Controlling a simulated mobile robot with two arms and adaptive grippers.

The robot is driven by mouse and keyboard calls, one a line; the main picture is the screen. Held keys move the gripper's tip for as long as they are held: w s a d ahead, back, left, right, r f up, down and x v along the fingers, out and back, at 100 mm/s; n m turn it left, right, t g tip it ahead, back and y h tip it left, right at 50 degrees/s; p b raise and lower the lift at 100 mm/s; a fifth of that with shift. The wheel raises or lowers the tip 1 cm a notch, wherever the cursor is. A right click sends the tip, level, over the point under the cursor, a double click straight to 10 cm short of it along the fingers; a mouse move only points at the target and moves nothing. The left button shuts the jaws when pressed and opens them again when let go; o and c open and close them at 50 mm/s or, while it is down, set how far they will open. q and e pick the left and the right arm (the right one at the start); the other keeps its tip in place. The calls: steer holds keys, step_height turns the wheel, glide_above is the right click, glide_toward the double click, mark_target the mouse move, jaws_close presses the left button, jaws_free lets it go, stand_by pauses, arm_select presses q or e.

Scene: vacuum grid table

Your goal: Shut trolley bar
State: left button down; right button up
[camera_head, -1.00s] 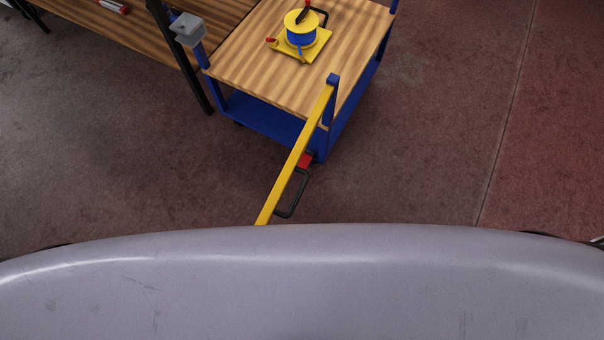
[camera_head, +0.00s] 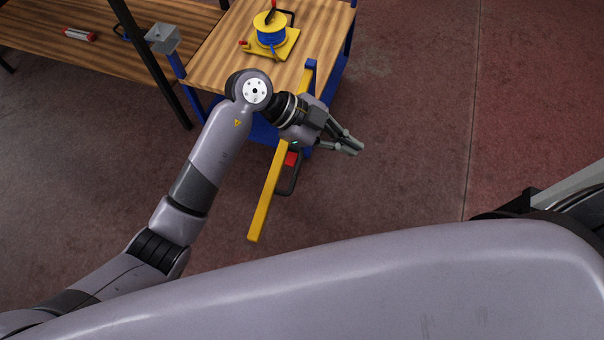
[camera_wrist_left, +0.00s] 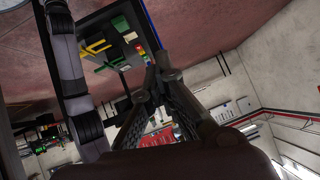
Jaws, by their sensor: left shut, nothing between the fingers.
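The trolley bar (camera_head: 264,200) is a long yellow bar with a black handle (camera_head: 290,176) and a red part (camera_head: 291,158) beside it. It swings out from a blue corner post (camera_head: 311,68) of the trolley (camera_head: 215,72), away from the trolley's side. My left arm reaches across the bar in the head view and hides part of it. My left gripper (camera_head: 356,147) is right of the bar and handle, over the floor, shut and empty. Its fingers also show in the left wrist view (camera_wrist_left: 157,78). My right gripper is not in view.
A yellow and blue cable reel (camera_head: 271,32) sits on the trolley's wooden top. A wooden bench (camera_head: 100,50) stands to the left, with a grey box (camera_head: 162,38) on a blue post beside it. The floor (camera_head: 420,110) at right is clear.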

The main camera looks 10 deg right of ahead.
arm_select(q)
steer(key=w+a+f+n+t+y, duration=0.2)
steer(key=a+y, duration=0.4)
steer(key=a, duration=0.1)
step_height(320, 180, down, 10)
steer(key=shift+a, duration=0.35)
steer(key=shift+w, duration=0.1)
